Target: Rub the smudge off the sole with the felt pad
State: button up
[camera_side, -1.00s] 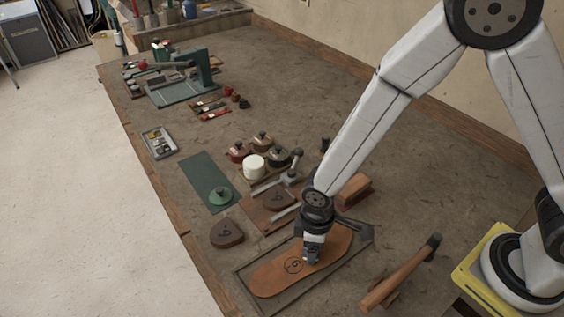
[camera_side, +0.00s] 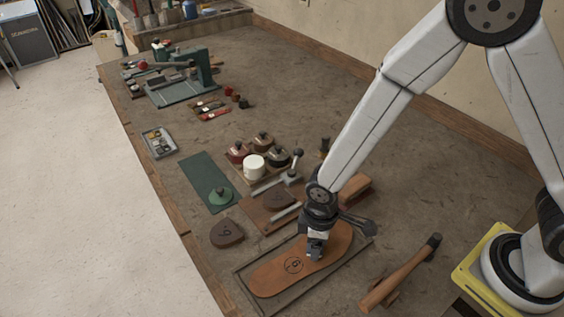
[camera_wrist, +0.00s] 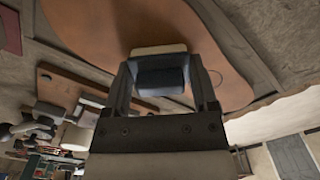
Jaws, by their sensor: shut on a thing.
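The tan leather sole (camera_side: 278,276) lies flat in a shallow dark tray (camera_side: 244,287) near the front of the bench, with a dark ring mark on its left half. My gripper (camera_side: 315,254) points down over the right half of the sole. In the wrist view, my gripper (camera_wrist: 163,88) is shut on the felt pad (camera_wrist: 158,50), a block with a pale face and a dark blue-grey body. The pad is at the sole (camera_wrist: 110,25); I cannot tell whether it touches. I cannot make out a smudge; the gripper may hide it.
A wooden-handled hammer (camera_side: 398,277) lies right of the tray. Dark brown heel pieces (camera_side: 227,233), a green mat (camera_side: 203,176) and several lidded pots (camera_side: 237,153) stand behind and left. A brown wooden block (camera_side: 354,188) lies behind my gripper.

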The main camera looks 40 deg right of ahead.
aim_at(298, 260)
jog(key=shift+d, duration=1.85)
jog(key=shift+a, duration=4.25)
jog(key=shift+a+r, duration=0.15)
jog(key=shift+r, duration=0.05)
notch_tip(298, 260, up, 8)
jog(key=shift+f, duration=0.1)
